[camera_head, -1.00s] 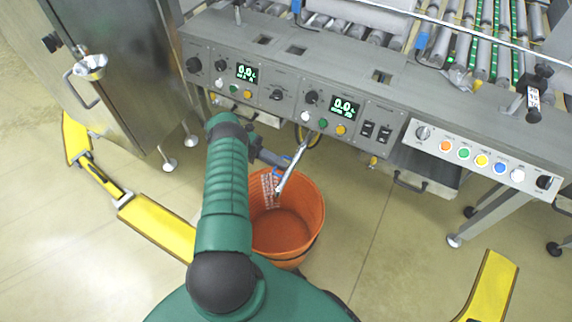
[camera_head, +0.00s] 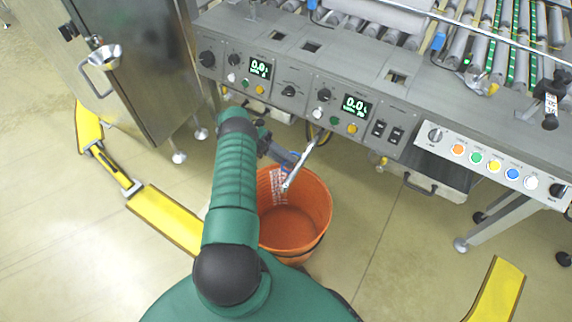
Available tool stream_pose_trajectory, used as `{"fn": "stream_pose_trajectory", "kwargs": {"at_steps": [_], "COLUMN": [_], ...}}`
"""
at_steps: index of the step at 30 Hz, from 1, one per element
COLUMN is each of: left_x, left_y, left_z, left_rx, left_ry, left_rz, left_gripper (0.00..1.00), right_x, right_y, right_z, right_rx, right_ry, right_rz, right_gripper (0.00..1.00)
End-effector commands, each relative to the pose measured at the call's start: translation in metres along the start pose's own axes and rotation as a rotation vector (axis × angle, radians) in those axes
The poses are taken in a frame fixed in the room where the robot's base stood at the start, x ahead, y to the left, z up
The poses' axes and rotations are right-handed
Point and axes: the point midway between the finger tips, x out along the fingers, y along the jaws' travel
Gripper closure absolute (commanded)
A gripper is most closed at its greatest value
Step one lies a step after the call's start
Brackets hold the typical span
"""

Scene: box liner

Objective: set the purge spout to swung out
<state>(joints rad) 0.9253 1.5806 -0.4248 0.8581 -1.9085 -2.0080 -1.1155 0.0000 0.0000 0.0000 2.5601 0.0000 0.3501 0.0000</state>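The purge spout (camera_head: 302,162) is a thin silvery pipe that slants down from under the control panel over an orange bucket (camera_head: 318,212). Its lower end is above the bucket's opening. My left gripper (camera_head: 289,157) is at the end of the green arm, beside the spout at the bucket's back rim. It touches or nearly touches the pipe; its fingers are small and partly hidden, so I cannot tell whether they are closed on it. My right gripper is not in view.
A grey control panel (camera_head: 290,92) with knobs, displays and buttons runs above the bucket. A steel cabinet (camera_head: 135,75) stands at left. Yellow floor guards (camera_head: 165,216) lie left and right (camera_head: 497,290). The floor right of the bucket is clear.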

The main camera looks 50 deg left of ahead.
Motion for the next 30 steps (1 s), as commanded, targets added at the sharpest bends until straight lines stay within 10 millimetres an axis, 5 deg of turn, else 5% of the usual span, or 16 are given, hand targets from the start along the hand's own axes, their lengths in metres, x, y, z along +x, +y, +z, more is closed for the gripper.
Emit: {"fn": "stream_pose_trajectory", "kwargs": {"at_steps": [6,18,24,30], "left_x": [-0.009,0.042,0.059,0.063], "left_y": [-0.044,-0.064,-0.063,-0.061], "left_z": [-0.003,-0.104,-0.134,-0.141], "left_rx": [-0.004,-0.006,-0.003,-0.001], "left_ry": [0.0,0.002,0.001,0.001], "left_rz": [-0.003,-0.005,-0.004,-0.003], "left_gripper": [0.69,0.69,0.69,0.69], "right_x": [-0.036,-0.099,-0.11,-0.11], "right_y": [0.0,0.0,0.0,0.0], "right_z": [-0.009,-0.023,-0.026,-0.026], "right_rx": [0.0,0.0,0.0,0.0], "right_ry": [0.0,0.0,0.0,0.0], "right_rz": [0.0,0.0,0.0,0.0], "right_gripper": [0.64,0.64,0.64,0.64]}}
